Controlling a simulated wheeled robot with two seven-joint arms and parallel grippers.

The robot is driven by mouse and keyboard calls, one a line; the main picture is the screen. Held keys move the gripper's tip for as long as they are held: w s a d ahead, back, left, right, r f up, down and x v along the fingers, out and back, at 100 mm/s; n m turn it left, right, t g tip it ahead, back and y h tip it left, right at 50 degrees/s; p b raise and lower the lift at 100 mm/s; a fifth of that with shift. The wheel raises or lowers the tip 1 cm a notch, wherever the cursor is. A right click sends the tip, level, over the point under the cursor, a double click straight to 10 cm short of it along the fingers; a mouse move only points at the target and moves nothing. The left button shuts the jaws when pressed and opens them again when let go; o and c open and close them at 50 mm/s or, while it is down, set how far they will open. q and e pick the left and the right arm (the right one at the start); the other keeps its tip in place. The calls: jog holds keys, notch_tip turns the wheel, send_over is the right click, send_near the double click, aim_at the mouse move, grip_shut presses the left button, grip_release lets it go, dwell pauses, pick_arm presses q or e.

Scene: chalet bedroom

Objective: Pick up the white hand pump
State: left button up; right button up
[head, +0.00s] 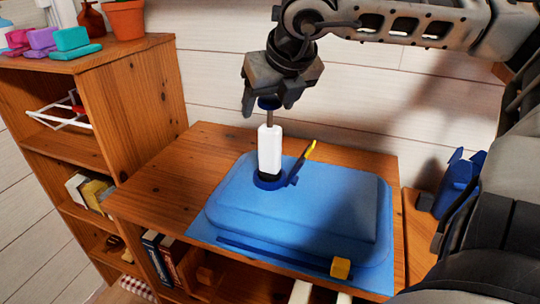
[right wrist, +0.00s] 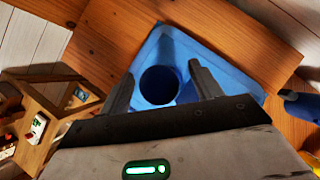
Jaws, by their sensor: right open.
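The white hand pump (head: 269,150) stands upright on the blue, cushion-like object on the wooden cabinet. It has a white body, a dark base, a thin rod and a dark blue top handle. My right gripper (head: 268,104) points down over the pump, open, with its fingertips on either side of the handle. In the right wrist view the round blue handle (right wrist: 160,86) shows between the two spread fingers (right wrist: 162,88). I cannot tell whether a finger touches it. My left gripper is not in view.
The blue cushion-like object (head: 340,205) has a yellow-tipped lever beside the pump and a yellow piece at its front. A wooden shelf unit (head: 130,100) stands left, with a plant pot (head: 125,20) on top. A white plank wall (head: 350,105) is close behind. A blue object (head: 460,183) is right.

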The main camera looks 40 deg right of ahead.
jog(key=shift+x, duration=0.85)
grip_shut()
jog(key=shift+r, duration=0.1)
